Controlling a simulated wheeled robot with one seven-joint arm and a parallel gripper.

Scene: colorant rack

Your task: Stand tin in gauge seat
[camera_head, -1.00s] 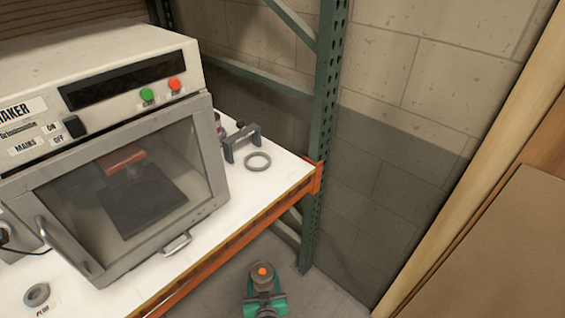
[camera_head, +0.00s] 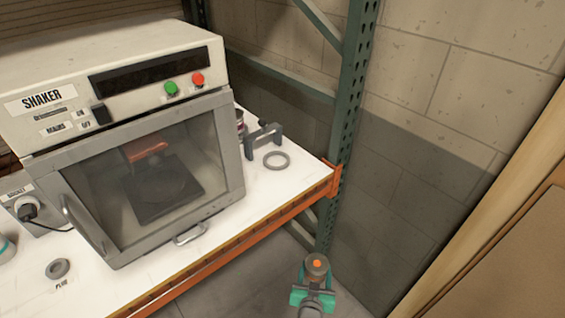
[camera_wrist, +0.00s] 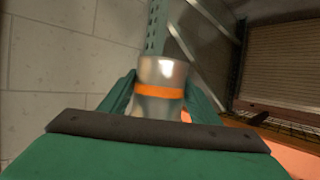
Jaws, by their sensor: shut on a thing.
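My gripper (camera_head: 313,288) is shut on a small metal tin (camera_head: 317,267) with an orange dot on top. It holds the tin off the front of the bench, over the floor. In the wrist view the tin (camera_wrist: 161,72) is grey with an orange band, between the green fingers (camera_wrist: 160,100). A grey ring (camera_head: 277,153) lies flat and empty near the bench's right end, beside a grey bridge-shaped bracket (camera_head: 263,137). Another small grey ring (camera_head: 58,268) lies at the front left by a label. I cannot tell for certain which is the gauge seat.
A shaker cabinet (camera_head: 150,85) with a closed glass door stands on the white bench (camera_head: 190,262). A dark red container (camera_head: 240,122) shows partly behind it. A green rack upright (camera_head: 349,120) rises at the bench's right end, with an orange beam (camera_head: 290,203) along the front.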

